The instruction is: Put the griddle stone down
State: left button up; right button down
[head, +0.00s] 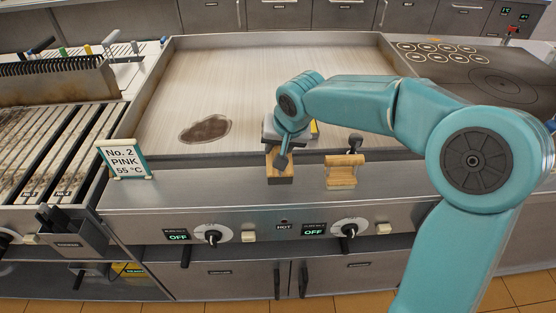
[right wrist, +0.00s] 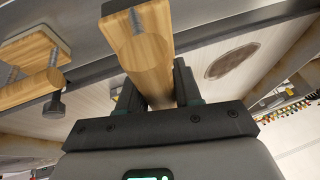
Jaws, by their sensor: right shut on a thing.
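My right gripper (head: 281,151) is at the front ledge of the griddle, pointing down. In the right wrist view its dark fingers (right wrist: 157,88) are shut on a pale wooden grip (right wrist: 148,52) with a bolt in its end. I take this wooden piece as the griddle stone; it also shows in the head view (head: 280,171), at or just above the steel ledge. Whether its underside touches the ledge cannot be told. My gripper and wrist hide part of it. My left gripper is not in view.
A wooden holder with a black knob (head: 342,171) stands on the ledge just right of my gripper. A "No. 2 PINK" sign (head: 125,160) stands at left. The griddle plate (head: 200,80) bears a dark stain (head: 206,129). Knobs (head: 213,236) line the front.

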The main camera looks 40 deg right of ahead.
notch_tip(320, 180, down, 5)
jog(key=shift+w+r, duration=0.1)
jog(key=shift+r, duration=0.15)
jog(key=shift+f+b, duration=0.25)
jog(key=shift+b, duration=0.05)
jog(key=c, duration=0.8)
grip_release()
jog(key=shift+r, duration=0.2)
